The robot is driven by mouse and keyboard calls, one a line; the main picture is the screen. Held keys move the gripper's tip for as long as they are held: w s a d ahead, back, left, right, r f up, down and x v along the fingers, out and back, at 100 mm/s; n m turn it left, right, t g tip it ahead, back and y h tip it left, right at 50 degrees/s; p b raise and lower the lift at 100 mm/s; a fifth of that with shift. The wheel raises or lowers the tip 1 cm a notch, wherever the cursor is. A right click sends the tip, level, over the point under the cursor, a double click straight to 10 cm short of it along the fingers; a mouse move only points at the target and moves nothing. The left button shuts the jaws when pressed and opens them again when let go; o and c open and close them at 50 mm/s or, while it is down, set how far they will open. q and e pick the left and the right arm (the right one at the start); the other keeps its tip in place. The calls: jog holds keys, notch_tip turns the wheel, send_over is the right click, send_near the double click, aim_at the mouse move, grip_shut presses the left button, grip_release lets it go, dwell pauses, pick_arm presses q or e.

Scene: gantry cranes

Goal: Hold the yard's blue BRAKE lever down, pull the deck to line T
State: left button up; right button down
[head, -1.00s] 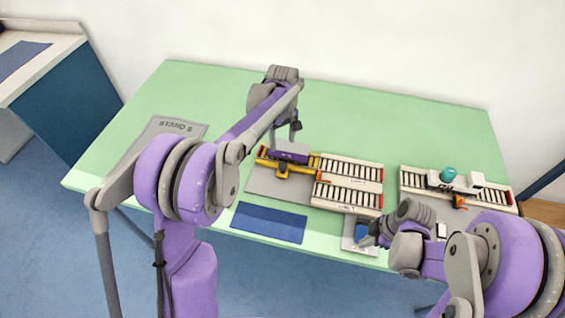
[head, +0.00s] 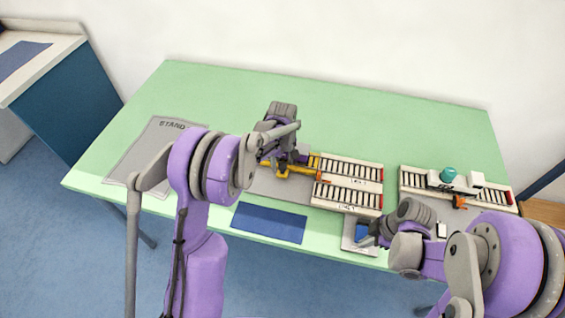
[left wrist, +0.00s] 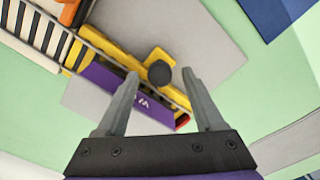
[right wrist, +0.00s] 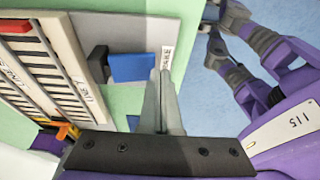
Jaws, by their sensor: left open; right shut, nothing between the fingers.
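The yellow deck (head: 275,168) carries a purple block and stands left of two roller lines (head: 345,196). In the left wrist view the deck (left wrist: 120,47) has a dark round knob (left wrist: 160,73) on a yellow stub. My left gripper (left wrist: 162,78) is open, its fingers either side of the knob but not closed on it. The purple block (left wrist: 115,88) lies under the left finger. The blue BRAKE lever (right wrist: 132,67) sits by a black mount on a grey plate. My right gripper (right wrist: 162,75) is shut and empty, its tips over the lever's right end; contact is unclear.
A blue mat (head: 268,222) lies at the front edge. A grey pad marked STAND (head: 140,165) is at the left. At the right, another roller track (head: 410,184) has a white unit with a teal knob (head: 448,174). The table's back is clear.

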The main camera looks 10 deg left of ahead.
pick_arm(q)
jog(key=shift+f, duration=0.25)
grip_shut()
dwell(1.4)
